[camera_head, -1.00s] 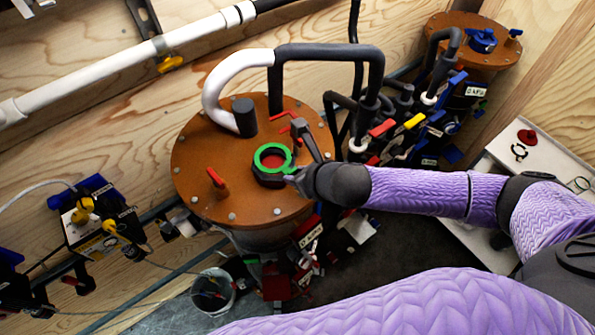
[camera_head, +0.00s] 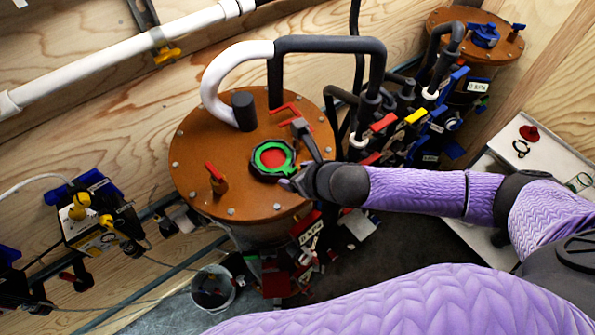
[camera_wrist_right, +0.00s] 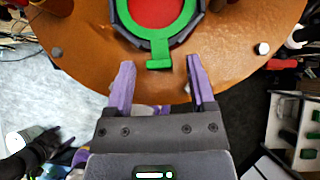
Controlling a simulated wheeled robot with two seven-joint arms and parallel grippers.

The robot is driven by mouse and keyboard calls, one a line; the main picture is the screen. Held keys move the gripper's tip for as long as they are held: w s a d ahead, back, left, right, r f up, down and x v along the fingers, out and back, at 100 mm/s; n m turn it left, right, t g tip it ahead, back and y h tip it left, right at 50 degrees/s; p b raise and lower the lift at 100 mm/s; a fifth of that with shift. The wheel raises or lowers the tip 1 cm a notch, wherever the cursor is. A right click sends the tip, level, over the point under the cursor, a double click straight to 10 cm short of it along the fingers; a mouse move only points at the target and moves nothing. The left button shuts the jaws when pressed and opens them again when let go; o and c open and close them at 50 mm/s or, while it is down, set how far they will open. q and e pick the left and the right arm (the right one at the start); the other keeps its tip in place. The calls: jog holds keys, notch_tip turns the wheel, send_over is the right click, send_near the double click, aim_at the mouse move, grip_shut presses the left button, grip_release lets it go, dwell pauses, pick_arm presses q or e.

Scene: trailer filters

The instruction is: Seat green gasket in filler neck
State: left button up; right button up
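The green gasket (camera_head: 258,157), a ring with a short tab, lies in the dark filler neck (camera_head: 262,175) on top of the orange tank lid, around a red centre. In the right wrist view the gasket (camera_wrist_right: 158,36) lies inside the dark rim (camera_wrist_right: 188,38), and its tab (camera_wrist_right: 159,62) reaches over the rim toward my gripper. My right gripper (camera_wrist_right: 161,68) is open, with its two purple fingers apart on either side of the tab and no visible contact. In the head view my right gripper (camera_head: 290,183) is beside the neck. My left gripper is out of view.
A red handle (camera_head: 214,174) and a dark stub (camera_head: 243,112) stand on the orange lid (camera_head: 200,140). Thick hoses and valves crowd the right side. A white bucket (camera_head: 213,290) stands below. A white bench (camera_head: 553,152) holds a red cap (camera_head: 529,133).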

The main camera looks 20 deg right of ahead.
jog(key=v, duration=1)
